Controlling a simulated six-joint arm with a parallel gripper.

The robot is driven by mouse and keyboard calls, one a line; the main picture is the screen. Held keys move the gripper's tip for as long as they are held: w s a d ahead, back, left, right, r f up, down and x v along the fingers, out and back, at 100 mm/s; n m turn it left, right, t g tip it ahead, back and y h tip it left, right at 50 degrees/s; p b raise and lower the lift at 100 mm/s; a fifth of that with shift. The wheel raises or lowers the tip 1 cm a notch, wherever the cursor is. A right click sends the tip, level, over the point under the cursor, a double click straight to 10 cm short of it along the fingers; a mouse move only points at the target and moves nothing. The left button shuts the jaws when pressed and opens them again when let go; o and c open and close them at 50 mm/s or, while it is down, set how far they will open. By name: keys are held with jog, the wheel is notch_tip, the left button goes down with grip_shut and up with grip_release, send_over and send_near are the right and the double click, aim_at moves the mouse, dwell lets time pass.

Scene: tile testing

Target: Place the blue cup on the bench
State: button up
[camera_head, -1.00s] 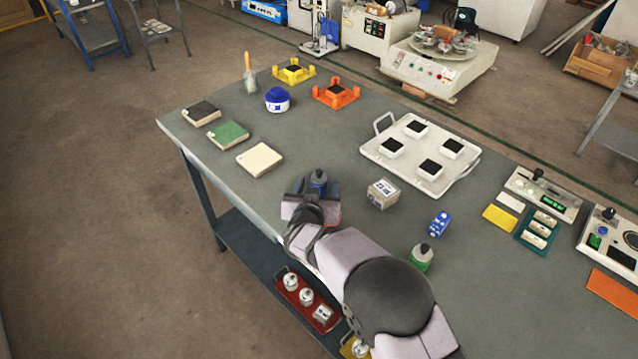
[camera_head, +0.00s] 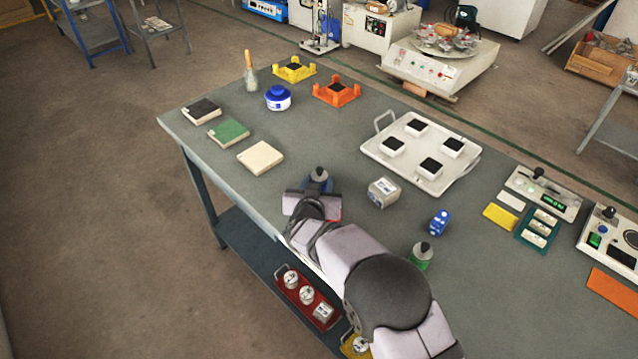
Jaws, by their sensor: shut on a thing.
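The blue cup (camera_head: 319,180), a small blue container with a dark grey top, is at my gripper near the bench's left front edge. My gripper (camera_head: 316,192) is shut on it; the gripper body hides the fingertips and the cup's lower part. I cannot tell whether the cup's base touches the bench. The grey-green bench (camera_head: 330,140) lies under and beyond the gripper.
A cream tile (camera_head: 260,157), green tile (camera_head: 228,132) and black tile (camera_head: 202,111) lie to the left. A white tray (camera_head: 378,158) is behind.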

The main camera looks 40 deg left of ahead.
aim_at(319, 179)
notch_tip(319, 179, up, 10)
jog(key=shift+f, duration=0.1)
notch_tip(319, 179, up, 2)
jog(key=shift+r+p, duration=0.15)
jog(key=shift+p, duration=1.1)
jog(key=shift+w, duration=0.1)
